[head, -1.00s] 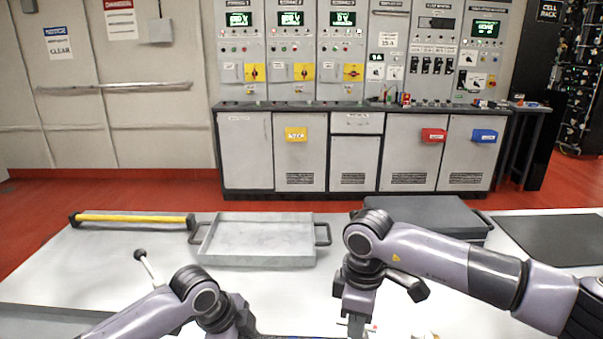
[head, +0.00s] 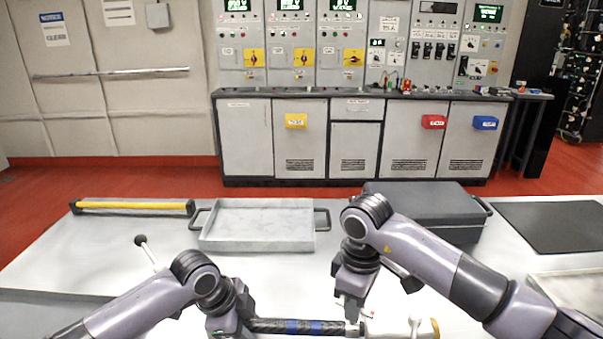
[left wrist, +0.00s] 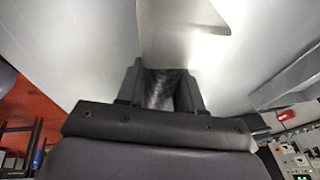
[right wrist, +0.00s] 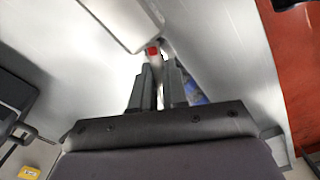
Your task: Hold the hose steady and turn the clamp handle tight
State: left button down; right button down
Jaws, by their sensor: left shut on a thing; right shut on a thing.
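The dark braided hose (head: 295,327) with a blue band lies across the front edge of the head view. My left gripper (head: 238,326) is shut on its left part; the dark braid also shows between the fingers in the left wrist view (left wrist: 160,90). A white fitting (head: 392,328) with an orange end is at the hose's right end. My right gripper (head: 353,314) is above that joint, shut on the thin metal clamp handle. The handle's red tip (right wrist: 153,51) shows between the fingers in the right wrist view. The clamp band is mostly hidden.
A grey tray (head: 257,243) and a dark case (head: 425,205) stand farther back on the white table. A yellow bar (head: 130,206) lies at the far left, near a black-knobbed lever (head: 147,252). A black mat (head: 560,228) is at the right.

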jog(key=shift+m, duration=0.7)
jog(key=shift+d, duration=0.1)
jog(key=c, duration=0.8)
grip_release()
jog(key=shift+c, duration=0.2)
